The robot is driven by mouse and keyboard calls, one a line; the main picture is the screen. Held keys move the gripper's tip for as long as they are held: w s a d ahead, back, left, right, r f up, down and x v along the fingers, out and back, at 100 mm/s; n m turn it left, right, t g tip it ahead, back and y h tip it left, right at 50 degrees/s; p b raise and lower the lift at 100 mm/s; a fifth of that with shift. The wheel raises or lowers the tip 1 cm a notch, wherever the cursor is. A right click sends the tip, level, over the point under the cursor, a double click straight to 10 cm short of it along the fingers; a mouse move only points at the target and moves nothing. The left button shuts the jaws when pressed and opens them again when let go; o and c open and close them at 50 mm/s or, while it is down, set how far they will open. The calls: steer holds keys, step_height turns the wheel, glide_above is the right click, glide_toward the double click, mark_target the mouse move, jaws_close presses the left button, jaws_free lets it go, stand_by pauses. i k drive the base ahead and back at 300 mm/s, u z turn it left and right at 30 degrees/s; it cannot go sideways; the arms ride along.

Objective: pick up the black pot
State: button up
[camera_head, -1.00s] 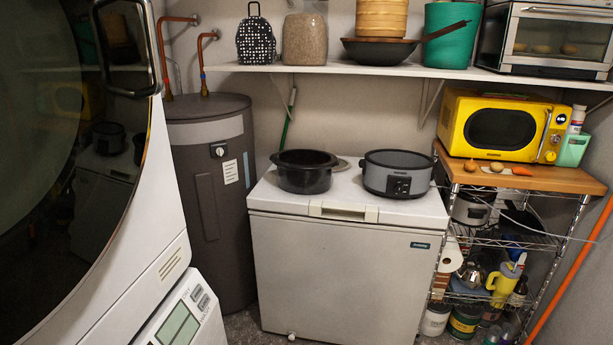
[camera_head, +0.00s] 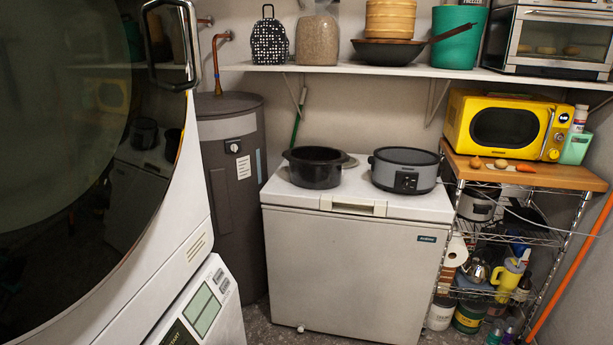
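The black pot (camera_head: 314,169) is round, with small side handles and an open top. It stands upright on the left part of the white chest freezer's lid (camera_head: 425,205). A grey slow cooker (camera_head: 405,171) with a front dial stands on the same lid, just right of the pot. My gripper is not in view, and nothing touches the pot from above.
The stacked washer (camera_head: 160,250) with its large dark door fills the left side. A dark grey water tank (camera_head: 231,185) stands behind it, left of the freezer. A loaded shelf (camera_head: 340,68) runs above the pot. A wire rack (camera_head: 505,235) with a yellow microwave (camera_head: 503,126) stands right.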

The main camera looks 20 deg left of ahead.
mark_target(312, 167)
steer(key=u, duration=0.4)
steer(key=k, duration=1.15)
steer(key=u, duration=0.4)
steer(key=i, duration=2.35)
steer(key=u, duration=0.2)
